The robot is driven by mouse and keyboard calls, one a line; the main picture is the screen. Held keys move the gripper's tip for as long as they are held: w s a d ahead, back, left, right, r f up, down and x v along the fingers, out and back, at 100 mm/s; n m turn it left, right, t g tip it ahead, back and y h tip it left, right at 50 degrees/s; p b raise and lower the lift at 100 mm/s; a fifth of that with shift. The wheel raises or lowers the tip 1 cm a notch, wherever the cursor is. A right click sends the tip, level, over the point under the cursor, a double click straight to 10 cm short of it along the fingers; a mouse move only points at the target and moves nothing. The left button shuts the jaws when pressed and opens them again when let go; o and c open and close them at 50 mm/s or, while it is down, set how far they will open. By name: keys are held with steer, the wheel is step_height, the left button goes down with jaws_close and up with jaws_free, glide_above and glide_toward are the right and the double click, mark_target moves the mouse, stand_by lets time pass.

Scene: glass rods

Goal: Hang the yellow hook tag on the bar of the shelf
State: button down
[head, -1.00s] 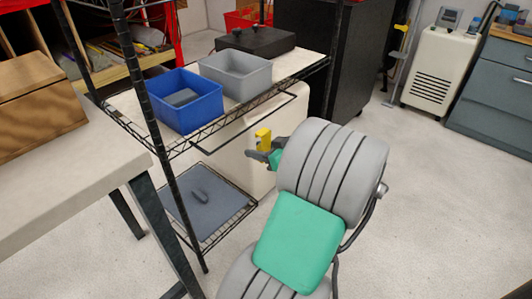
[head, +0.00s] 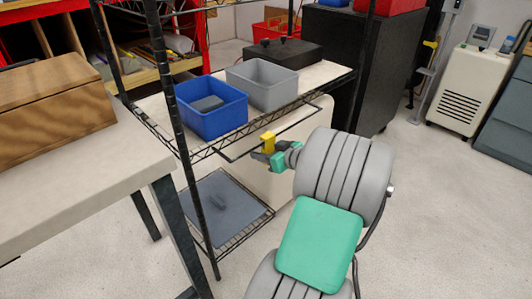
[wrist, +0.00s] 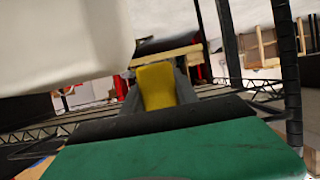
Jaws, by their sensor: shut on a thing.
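The yellow hook tag (head: 268,142) is held upright in my gripper (head: 270,157), in front of the shelf. It also shows in the wrist view (wrist: 156,86), between the two grey fingers. The thin black bar (head: 297,123) sticks out along the front of the shelf's upper level. My arm hides part of what lies behind the gripper.
The black wire shelf (head: 350,72) carries a blue bin (head: 222,122), a grey bin (head: 270,97) and a black box (head: 283,50). A dark mat (head: 232,212) lies on its lower level. A table with a wooden box (head: 50,110) stands left.

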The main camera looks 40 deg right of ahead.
steer(key=c, duration=0.9)
jaws_free()
steer(key=shift+o, duration=0.2)
